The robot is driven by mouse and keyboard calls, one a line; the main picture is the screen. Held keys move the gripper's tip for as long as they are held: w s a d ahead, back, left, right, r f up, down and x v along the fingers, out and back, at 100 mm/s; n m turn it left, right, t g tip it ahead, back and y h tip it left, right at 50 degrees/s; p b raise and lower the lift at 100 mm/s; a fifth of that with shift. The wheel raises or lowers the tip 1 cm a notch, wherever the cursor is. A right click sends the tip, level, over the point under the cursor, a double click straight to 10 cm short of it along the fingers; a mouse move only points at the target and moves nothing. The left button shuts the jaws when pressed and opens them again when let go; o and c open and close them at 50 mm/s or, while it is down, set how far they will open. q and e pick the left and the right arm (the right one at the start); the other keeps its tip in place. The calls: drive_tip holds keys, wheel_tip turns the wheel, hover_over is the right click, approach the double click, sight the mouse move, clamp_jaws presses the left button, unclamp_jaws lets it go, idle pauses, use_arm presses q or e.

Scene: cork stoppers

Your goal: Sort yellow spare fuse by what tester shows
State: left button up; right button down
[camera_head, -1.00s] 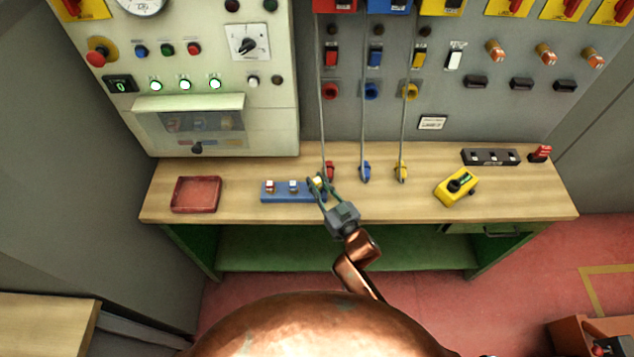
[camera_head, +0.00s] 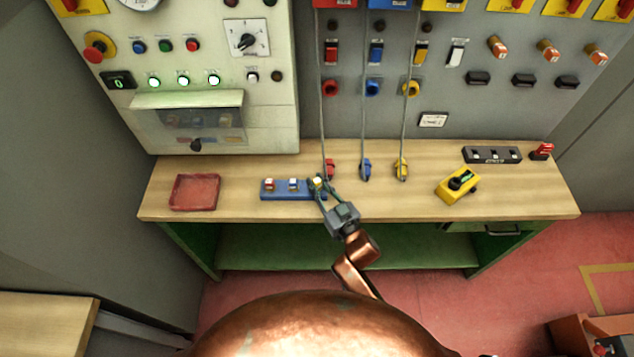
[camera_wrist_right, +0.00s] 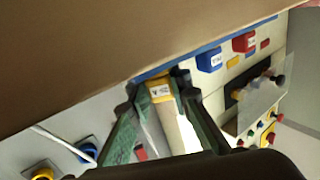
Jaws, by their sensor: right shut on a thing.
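The yellow spare fuse (camera_head: 317,182) is at the right end of the blue rack (camera_head: 287,196) on the bench. My right gripper (camera_head: 323,187) is shut on it. In the right wrist view the yellow fuse (camera_wrist_right: 160,92) with a pale label is between the fingertips, at the edge of the rack; I cannot tell if it is still seated. A red fuse (camera_head: 270,185) and a blue fuse (camera_head: 293,185) stand in the same rack. The yellow tester (camera_head: 448,191), with a dark knob and a green mark, lies to the right. My left gripper is out of view.
A red tray (camera_head: 195,192) lies at the bench's left. A black slotted holder (camera_head: 491,155) and a small red item (camera_head: 542,151) are at the back right. Cables hang to red, blue and yellow plugs (camera_head: 402,168) behind my gripper. Bench between plugs and tester is clear.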

drive_tip(key=c, duration=1.7)
unclamp_jaws()
drive_tip(key=v, duration=1.2)
drive_tip(key=shift+a, duration=0.1)
